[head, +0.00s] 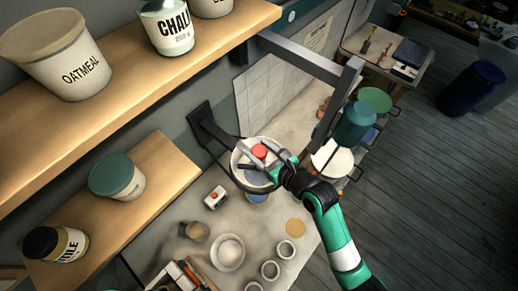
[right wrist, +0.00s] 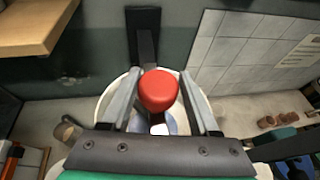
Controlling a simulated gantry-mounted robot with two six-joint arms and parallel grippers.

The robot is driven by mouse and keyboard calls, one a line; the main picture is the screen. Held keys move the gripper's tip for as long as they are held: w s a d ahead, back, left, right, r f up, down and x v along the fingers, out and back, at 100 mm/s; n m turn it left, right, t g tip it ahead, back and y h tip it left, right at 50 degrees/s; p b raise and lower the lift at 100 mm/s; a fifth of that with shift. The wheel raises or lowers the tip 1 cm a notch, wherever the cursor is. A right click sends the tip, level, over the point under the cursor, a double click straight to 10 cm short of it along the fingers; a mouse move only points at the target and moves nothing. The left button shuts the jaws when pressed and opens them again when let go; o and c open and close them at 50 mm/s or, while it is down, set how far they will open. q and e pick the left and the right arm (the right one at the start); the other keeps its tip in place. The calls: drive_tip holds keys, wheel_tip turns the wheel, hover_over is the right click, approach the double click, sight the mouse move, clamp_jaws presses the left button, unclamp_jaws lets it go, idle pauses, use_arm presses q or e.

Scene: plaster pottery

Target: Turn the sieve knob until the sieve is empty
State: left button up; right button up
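The sieve (head: 237,160) is a pale round pan on a dark wall bracket, over the bench. Its red knob (head: 259,151) is above its middle. My right gripper (head: 256,147) is over the sieve, its two grey fingers on either side of the knob. In the right wrist view the red knob (right wrist: 158,90) sits between the fingertips with narrow gaps, so the gripper looks open. The sieve's rim (right wrist: 104,100) shows behind the fingers. The gripper hides much of the inside, and I cannot tell how full it is. My left gripper is not in view.
Wooden shelves with an oatmeal tub (head: 80,65), a chalk jar (head: 167,28) and a green-lidded tub (head: 118,177) are at the left. A white bowl (head: 229,252) and several small cups stand on the bench below. A teal canister (head: 354,126) is right of the sieve.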

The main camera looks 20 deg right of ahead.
drive_tip(key=shift+o, duration=1.4)
drive_tip(key=v, duration=1.1)
drive_tip(key=shift+s, duration=0.35)
drive_tip(key=shift+r, duration=0.1)
